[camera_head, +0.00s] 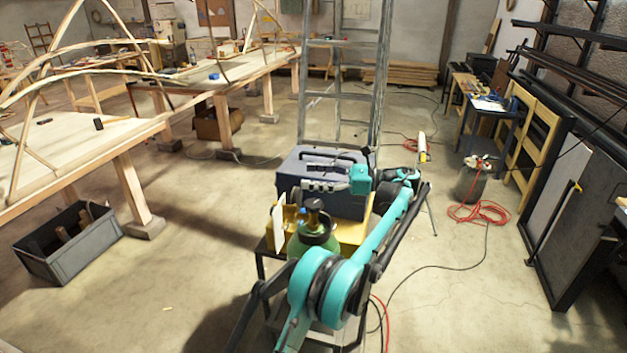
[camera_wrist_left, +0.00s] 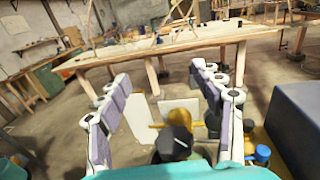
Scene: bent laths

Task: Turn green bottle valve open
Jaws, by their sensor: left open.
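The green bottle (camera_head: 314,243) stands in the middle of the head view, partly hidden behind my teal arm. Its black valve knob (camera_head: 315,205) is on top. In the left wrist view a black knob (camera_wrist_left: 174,143) shows at the bottom centre, with a brass-coloured part (camera_wrist_left: 180,119) just beyond it. My left gripper (camera_head: 308,178) is open, just above and behind the knob in the head view. In the left wrist view its two fingers (camera_wrist_left: 160,82) are spread wide, with the knob low between them. I cannot tell whether they touch it. My right gripper is not in view.
A blue-grey machine box (camera_head: 322,166) stands close behind the bottle on a yellow stand (camera_head: 353,232). It is at the right in the wrist view (camera_wrist_left: 303,115). A grey crate (camera_head: 70,245) lies at left by the wooden workbench (camera_head: 75,140). Floor at left is mostly clear.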

